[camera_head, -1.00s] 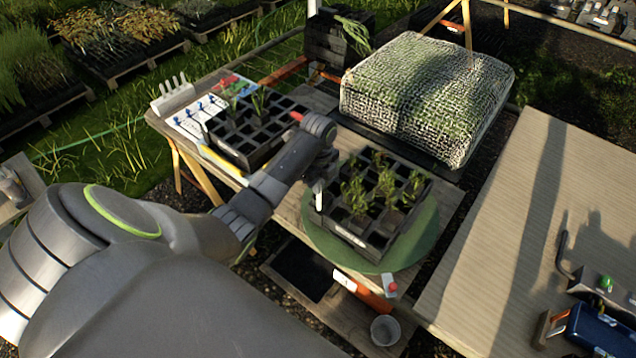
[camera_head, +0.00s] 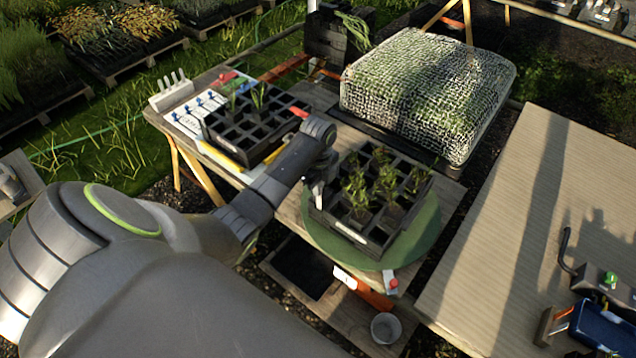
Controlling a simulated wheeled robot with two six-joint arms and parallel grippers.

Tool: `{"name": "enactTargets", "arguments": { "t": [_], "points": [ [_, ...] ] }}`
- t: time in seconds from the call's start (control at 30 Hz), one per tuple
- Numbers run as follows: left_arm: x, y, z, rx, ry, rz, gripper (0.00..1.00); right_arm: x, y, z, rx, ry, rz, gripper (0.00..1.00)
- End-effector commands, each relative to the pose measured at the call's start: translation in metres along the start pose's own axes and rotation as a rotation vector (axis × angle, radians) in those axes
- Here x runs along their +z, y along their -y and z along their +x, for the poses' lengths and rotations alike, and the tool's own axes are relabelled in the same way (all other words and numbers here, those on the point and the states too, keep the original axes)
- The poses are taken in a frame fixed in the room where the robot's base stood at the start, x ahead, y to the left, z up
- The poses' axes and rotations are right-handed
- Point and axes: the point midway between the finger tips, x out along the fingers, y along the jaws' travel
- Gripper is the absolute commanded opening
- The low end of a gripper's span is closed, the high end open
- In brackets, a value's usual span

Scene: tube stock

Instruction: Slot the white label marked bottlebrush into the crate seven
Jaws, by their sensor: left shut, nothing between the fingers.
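A black crate of square cells (camera_head: 378,252) with several green seedlings sits on a round green turntable (camera_head: 420,245); a white plate with unreadable marking is on its front wall. My left gripper (camera_head: 318,198) is shut and empty at this crate's left corner, pointing down close to its rim. The white label seen there earlier does not show now; the gripper may hide it. A second black crate (camera_head: 243,150) with a few seedlings stands further left. I cannot read which crate is seven. My right gripper is not in view.
A white pronged holder (camera_head: 170,92) and a white sheet with blue marks (camera_head: 192,118) lie at the table's left end. A mesh-covered block (camera_head: 428,90) stands behind. A wide wooden table (camera_head: 510,220) at right is mostly clear, with a blue device (camera_head: 598,328).

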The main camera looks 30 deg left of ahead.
Motion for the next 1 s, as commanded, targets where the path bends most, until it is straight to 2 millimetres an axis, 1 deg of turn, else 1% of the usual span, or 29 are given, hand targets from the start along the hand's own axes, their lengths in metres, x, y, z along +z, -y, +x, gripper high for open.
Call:
{"name": "enactTargets", "arguments": {
  "t": [0.03,0.6,1.0],
  "points": [
    [0.000,0.000,0.004,0.000,0.000,0.000,0.00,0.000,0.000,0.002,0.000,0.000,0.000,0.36],
    [0.000,0.000,0.026,0.000,-0.001,0.000,0.00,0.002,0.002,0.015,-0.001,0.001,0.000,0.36],
    [0.000,0.000,0.027,0.000,0.000,0.000,0.00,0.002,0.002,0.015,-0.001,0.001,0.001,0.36]
  ]
}}
